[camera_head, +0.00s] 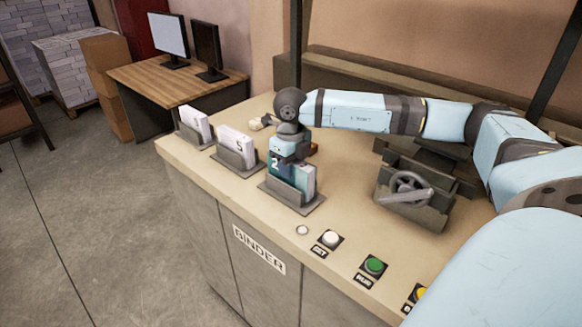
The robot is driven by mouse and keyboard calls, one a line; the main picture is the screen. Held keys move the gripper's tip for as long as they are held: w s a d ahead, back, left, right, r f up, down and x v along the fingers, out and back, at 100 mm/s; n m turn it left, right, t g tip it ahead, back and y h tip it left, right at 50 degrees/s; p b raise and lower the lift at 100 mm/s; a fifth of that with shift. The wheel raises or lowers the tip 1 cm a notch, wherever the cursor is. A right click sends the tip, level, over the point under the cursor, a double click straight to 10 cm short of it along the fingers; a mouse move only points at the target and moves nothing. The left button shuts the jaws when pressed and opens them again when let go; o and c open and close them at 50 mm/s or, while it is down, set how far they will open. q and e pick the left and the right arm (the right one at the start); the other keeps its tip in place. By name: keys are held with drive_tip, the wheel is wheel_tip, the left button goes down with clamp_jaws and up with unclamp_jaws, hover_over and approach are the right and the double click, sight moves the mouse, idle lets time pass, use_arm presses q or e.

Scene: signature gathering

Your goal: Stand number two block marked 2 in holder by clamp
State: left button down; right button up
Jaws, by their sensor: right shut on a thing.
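The number two block (306,178) is teal on the side with a white 2 and pale at its edge. It stands upright in the grey holder (290,195) nearest the clamp. My right gripper (288,160) comes down from above and is shut on the top of the block. The fingertips are partly hidden against it. The dark clamp (412,207) with a handwheel stands to the right of this holder, apart from it. My left gripper is not in view.
Two more holders with white blocks stand to the left, one block (237,143) marked 3 or 5 and a farther one (195,124). A white button (330,238), a green button (374,265) and a yellow one line the front edge of the beige bench (345,215).

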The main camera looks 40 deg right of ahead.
drive_tip(key=shift+f, duration=0.4)
drive_tip(key=shift+f, duration=0.2)
drive_tip(key=o, duration=1.1)
drive_tip(key=shift+c, duration=0.2)
drive_tip(key=shift+r, duration=0.15)
drive_tip(key=shift+r, duration=0.25)
wheel_tip(320, 180, up, 10)
drive_tip(key=shift+r+b, duration=0.25)
drive_tip(key=shift+b, duration=0.5)
drive_tip(key=shift+r, duration=0.6)
